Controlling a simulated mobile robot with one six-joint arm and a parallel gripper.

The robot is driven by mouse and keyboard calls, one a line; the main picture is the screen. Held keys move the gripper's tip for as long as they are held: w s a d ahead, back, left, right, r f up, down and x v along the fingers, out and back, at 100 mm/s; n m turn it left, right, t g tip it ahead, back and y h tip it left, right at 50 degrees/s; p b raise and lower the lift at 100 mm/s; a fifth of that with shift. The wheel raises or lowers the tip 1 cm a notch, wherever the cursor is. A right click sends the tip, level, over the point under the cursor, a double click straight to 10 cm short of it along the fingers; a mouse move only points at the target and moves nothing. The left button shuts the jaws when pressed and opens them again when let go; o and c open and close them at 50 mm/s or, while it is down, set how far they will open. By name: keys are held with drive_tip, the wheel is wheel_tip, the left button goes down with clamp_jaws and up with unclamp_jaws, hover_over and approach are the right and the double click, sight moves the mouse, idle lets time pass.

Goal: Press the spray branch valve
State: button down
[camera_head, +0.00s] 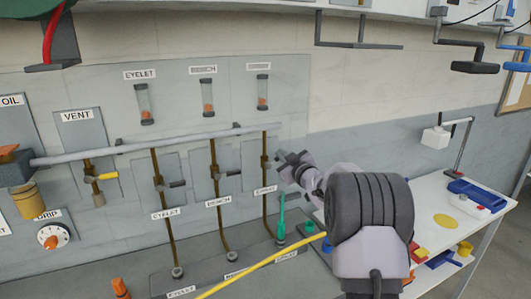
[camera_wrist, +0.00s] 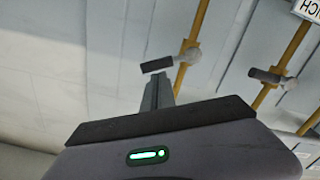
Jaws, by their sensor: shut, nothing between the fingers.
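The third brass branch pipe, rightmost in the head view, carries a valve (camera_head: 265,161); the small label below it (camera_head: 265,189) is too blurred to read surely as spray. My gripper (camera_head: 282,156) is just right of this valve, covering part of where its handle sticks out. In the wrist view, my gripper (camera_wrist: 157,80) is shut and empty. Its fingertips are right at the end of this valve's dark handle (camera_wrist: 157,65); I cannot tell whether they touch. The handle sticks out sideways from the pipe.
The bench valve (camera_head: 220,173) and eyelet valve (camera_head: 171,184) stand to the left on similar pipes, under a grey header pipe (camera_head: 140,147). A vent valve (camera_head: 98,177) is further left. A green upright bottle-like thing (camera_head: 281,222) stands below my gripper. A yellow hose (camera_head: 255,266) crosses the front. A white worktable (camera_head: 425,205) is right.

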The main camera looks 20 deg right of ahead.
drive_tip(key=m, duration=0.1)
drive_tip(key=d+f+m, duration=0.1)
drive_tip(key=m, duration=0.1)
drive_tip(key=f+m+p, duration=0.1)
drive_tip(key=shift+d+f, duration=0.15)
drive_tip(key=shift+d, duration=0.2)
drive_tip(key=shift+f, duration=0.15)
idle(0.4)
